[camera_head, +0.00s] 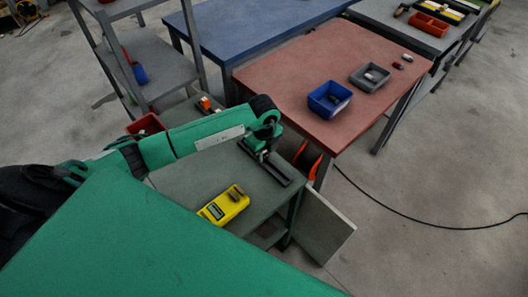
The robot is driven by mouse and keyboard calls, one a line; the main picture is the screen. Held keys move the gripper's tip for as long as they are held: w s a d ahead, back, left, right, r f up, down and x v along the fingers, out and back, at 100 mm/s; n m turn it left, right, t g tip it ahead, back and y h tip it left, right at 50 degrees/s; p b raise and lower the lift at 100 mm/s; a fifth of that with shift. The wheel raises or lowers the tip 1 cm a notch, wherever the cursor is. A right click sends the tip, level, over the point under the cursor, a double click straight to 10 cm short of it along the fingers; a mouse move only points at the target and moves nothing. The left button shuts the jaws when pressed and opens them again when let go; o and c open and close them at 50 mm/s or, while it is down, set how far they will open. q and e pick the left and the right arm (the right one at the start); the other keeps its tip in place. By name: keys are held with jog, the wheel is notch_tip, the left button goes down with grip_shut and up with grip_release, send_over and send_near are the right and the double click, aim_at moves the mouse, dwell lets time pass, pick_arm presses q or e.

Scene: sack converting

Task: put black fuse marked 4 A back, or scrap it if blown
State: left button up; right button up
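My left gripper (262,157) points down at a dark strip (280,176) on the grey-green bench. Whether its fingers are open or hold anything is too small to tell. A yellow tester (222,206) with a small display lies on the same bench, to the left and nearer. A small dark piece (237,191) sits at its far end; I cannot tell if it is a fuse. No 4 A marking is readable anywhere. A blue bin (341,104) with a dark item inside stands on the red table. My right gripper is out of view.
A shelf rack (160,62) stands at the back left. A panel (322,228) juts from the bench's right side. A black cable (400,215) crosses the floor.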

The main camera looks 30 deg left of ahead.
pick_arm(q)
jog(key=shift+o, duration=1.1)
jog(key=shift+r, duration=0.25)
notch_tip(320, 180, up, 13)
jog(key=b, duration=0.2)
jog(key=shift+f, duration=0.1)
